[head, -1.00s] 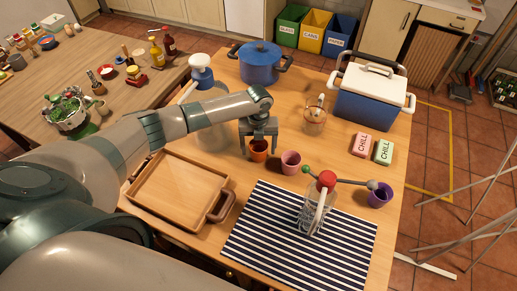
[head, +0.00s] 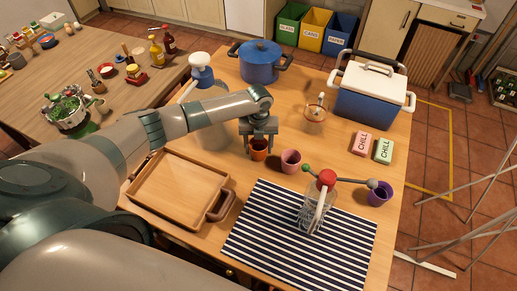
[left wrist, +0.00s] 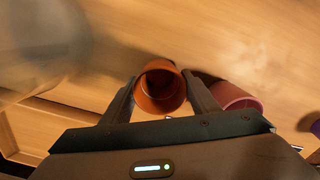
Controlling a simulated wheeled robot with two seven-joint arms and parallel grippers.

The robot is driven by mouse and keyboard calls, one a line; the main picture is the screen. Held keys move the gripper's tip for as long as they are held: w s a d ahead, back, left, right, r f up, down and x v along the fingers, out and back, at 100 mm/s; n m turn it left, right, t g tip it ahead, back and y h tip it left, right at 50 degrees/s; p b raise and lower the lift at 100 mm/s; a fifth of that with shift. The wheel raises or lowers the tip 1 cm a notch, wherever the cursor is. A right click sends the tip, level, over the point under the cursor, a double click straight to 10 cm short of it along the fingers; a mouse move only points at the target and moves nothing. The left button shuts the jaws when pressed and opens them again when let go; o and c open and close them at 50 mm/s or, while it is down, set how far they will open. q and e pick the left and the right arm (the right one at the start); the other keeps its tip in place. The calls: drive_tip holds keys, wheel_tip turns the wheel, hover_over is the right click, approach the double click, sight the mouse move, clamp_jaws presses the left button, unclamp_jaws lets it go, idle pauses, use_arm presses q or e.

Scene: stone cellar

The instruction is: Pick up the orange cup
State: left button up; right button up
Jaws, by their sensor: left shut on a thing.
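The orange cup (head: 259,153) stands upright on the wooden table in the head view, left of a pink cup. My left gripper (head: 259,140) comes down over it from above and is shut on it. In the left wrist view the orange cup (left wrist: 160,90) sits between the two fingers of my left gripper (left wrist: 161,96), its open mouth facing the camera. From these views I cannot tell whether its base touches the table. My right gripper is not in view.
The pink cup (head: 291,161) stands close on the right. A wooden tray (head: 180,190) lies to the left front. A blue pot (head: 260,64), cool box (head: 368,100) and glass (head: 315,117) stand behind.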

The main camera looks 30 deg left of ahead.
sight(258, 141)
use_arm(q)
drive_tip(key=shift+r, duration=0.1)
drive_tip(key=shift+r+b, duration=0.75)
drive_tip(key=shift+r, duration=0.1)
drive_tip(key=shift+s+r+b, duration=0.15)
drive_tip(key=shift+r+b, duration=0.15)
drive_tip(key=shift+r, duration=0.3)
drive_tip(key=shift+s+r+b, duration=0.15)
drive_tip(key=shift+r+b, duration=0.1)
drive_tip(key=shift+r, duration=0.3)
drive_tip(key=s+r+b, duration=0.3)
drive_tip(key=s+r, duration=0.3)
drive_tip(key=s, duration=0.5)
drive_tip(key=shift+d+r, duration=0.15)
drive_tip(key=shift+r, duration=0.25)
